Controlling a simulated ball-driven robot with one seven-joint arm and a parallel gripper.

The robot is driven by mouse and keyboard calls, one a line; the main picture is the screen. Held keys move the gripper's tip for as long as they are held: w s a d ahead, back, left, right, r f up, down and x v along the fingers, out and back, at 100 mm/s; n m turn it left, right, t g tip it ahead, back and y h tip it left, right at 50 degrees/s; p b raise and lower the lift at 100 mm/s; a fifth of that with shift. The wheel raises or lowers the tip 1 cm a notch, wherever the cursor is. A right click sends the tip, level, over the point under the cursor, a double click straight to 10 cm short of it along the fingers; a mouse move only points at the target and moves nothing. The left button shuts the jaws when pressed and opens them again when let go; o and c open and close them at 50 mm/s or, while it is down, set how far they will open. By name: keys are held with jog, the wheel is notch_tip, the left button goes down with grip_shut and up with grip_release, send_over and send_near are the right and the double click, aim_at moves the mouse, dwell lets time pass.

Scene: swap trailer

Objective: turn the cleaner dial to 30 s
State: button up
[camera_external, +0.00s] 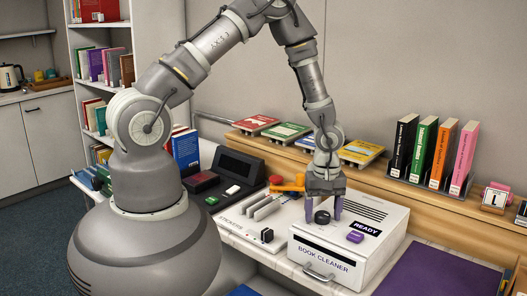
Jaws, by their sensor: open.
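The book cleaner (347,249) is a white box with a drawer-like front, a handle and the words BOOK CLEANER. The dial's markings and pointer are too small or hidden to read.
Upright books (441,152) line the back shelf. A purple mat (440,274) lies clear at the right.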

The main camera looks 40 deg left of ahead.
jog(key=c, duration=1.1)
jog(key=shift+o, duration=0.2)
